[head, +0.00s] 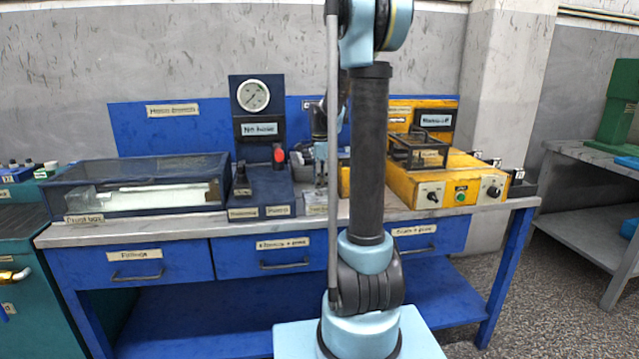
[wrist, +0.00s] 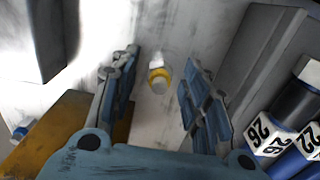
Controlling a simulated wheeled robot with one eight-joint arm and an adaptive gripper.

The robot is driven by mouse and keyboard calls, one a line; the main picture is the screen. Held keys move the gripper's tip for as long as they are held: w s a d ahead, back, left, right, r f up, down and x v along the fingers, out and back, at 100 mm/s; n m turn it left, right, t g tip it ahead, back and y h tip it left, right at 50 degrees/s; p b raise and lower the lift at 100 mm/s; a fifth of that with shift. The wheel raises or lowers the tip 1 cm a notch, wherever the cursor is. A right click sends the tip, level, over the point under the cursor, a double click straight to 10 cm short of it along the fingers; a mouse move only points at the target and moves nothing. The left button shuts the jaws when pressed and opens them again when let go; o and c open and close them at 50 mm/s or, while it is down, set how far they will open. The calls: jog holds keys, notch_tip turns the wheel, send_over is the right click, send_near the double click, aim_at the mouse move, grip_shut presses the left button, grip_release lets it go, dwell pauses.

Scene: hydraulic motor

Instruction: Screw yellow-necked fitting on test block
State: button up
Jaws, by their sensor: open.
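The yellow-necked fitting (wrist: 159,80) is small, with a whitish metal end above a yellow ring, and shows between my fingers in the wrist view. My gripper (wrist: 158,72) is open, one blue finger on each side of it, with a visible gap to both. The fitting appears to be on or above a pale scuffed surface; I cannot tell whether it touches it. In the head view my gripper (head: 320,165) is low over the bench, partly hidden by my arm, and the fitting cannot be made out. I cannot identify the test block with certainty.
The yellow control box (head: 458,178) stands right of my gripper, the dark gauge stand (head: 262,190) left, and a glass-topped case (head: 135,185) further left on the workbench (head: 150,232). Blue-and-black cylinders marked 26 and 22 (wrist: 292,122) are close on the right in the wrist view.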

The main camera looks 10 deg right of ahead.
grip_shut()
jog(key=shift+r, duration=3)
